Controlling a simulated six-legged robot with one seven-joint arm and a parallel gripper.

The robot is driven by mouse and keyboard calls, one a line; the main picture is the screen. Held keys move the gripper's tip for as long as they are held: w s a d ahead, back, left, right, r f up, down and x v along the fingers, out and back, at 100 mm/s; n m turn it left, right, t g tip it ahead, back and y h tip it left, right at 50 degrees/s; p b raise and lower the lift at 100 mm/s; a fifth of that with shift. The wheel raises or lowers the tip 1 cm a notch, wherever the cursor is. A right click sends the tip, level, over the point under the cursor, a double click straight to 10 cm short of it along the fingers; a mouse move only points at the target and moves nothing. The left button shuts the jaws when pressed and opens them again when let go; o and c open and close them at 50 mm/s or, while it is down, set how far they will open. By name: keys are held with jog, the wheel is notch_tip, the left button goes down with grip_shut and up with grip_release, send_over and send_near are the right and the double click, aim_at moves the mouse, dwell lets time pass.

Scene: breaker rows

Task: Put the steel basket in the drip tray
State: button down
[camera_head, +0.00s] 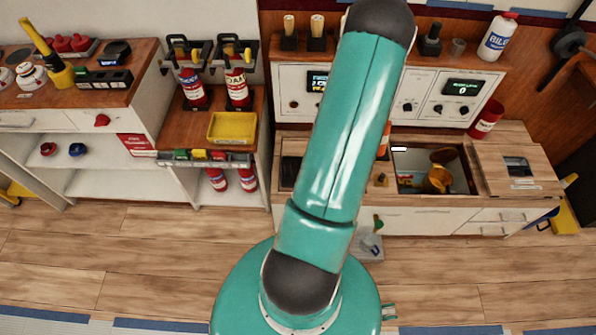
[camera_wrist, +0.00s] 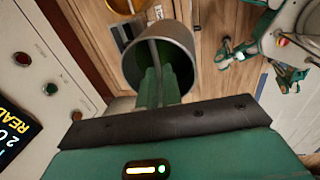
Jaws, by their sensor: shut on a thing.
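The steel basket (camera_wrist: 184,48) shows in the wrist view as a grey round vessel with a bright rim and a dark inside. Its open mouth faces my wrist camera. My gripper (camera_wrist: 160,82) is shut on it, with the teal fingers reaching over the near side of its rim. How the fingers sit on its wall is hard to see. In the head view my arm hides the gripper and the basket. A shallow yellow tray (camera_head: 232,127) lies on the wooden shelf to the left. I cannot tell whether it is the drip tray.
A recessed basin (camera_head: 408,157) in the right counter holds brass-coloured vessels (camera_head: 438,180). A control panel (camera_head: 440,88) stands behind it. Two fire extinguishers (camera_head: 193,90) stand behind the yellow tray. A red cup (camera_head: 487,119) stands at the right. The plank floor (camera_head: 120,240) is clear at left.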

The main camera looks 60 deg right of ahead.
jog(key=shift+s+d, duration=0.2)
jog(key=shift+s, duration=0.55)
jog(key=shift+w+d+f, duration=0.4)
jog(key=shift+w+f, duration=1.75)
jog(key=shift+w, duration=0.15)
jog(key=shift+w+d+f, duration=0.35)
jog(key=shift+w+f, duration=1.85)
jog(key=shift+w, duration=0.05)
jog(key=shift+w+d+f, duration=0.4)
jog(key=shift+w+f, duration=1.75)
jog(key=shift+w, duration=0.15)
jog(key=shift+f, duration=0.1)
jog(key=c, duration=1.6)
grip_release()
